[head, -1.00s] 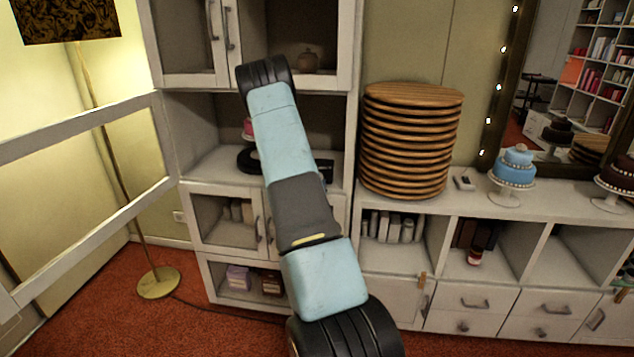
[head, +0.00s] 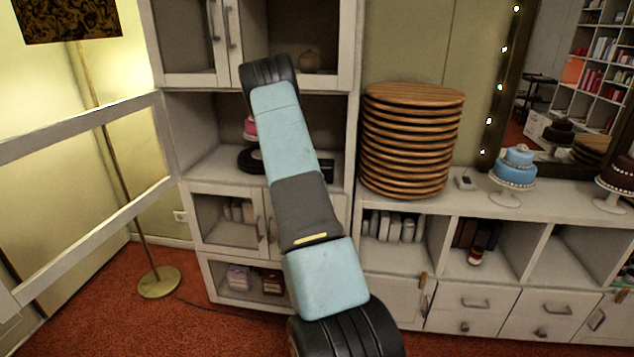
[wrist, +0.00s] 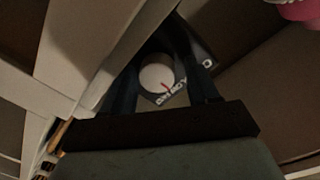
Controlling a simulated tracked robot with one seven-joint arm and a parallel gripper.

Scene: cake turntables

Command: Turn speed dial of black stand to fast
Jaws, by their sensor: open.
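In the wrist view a round white speed dial (wrist: 155,78) with a red pointer line sits on a dark panel with pale lettering (wrist: 178,98). My gripper (wrist: 158,72) is open, with one dark finger on each side of the dial; I cannot tell whether they touch it. In the head view part of the black stand (head: 249,160) shows on the middle shelf, left of my arm, with a pink cake (head: 250,127) above it. A black piece (head: 326,170) shows right of my arm. My gripper is hidden behind my arm there.
The shelf's pale walls and boards (head: 205,165) close in around my gripper. A stack of round wooden boards (head: 412,140) stands on the counter to the right. A blue cake (head: 515,167) is farther right. A floor lamp (head: 158,282) stands at the left.

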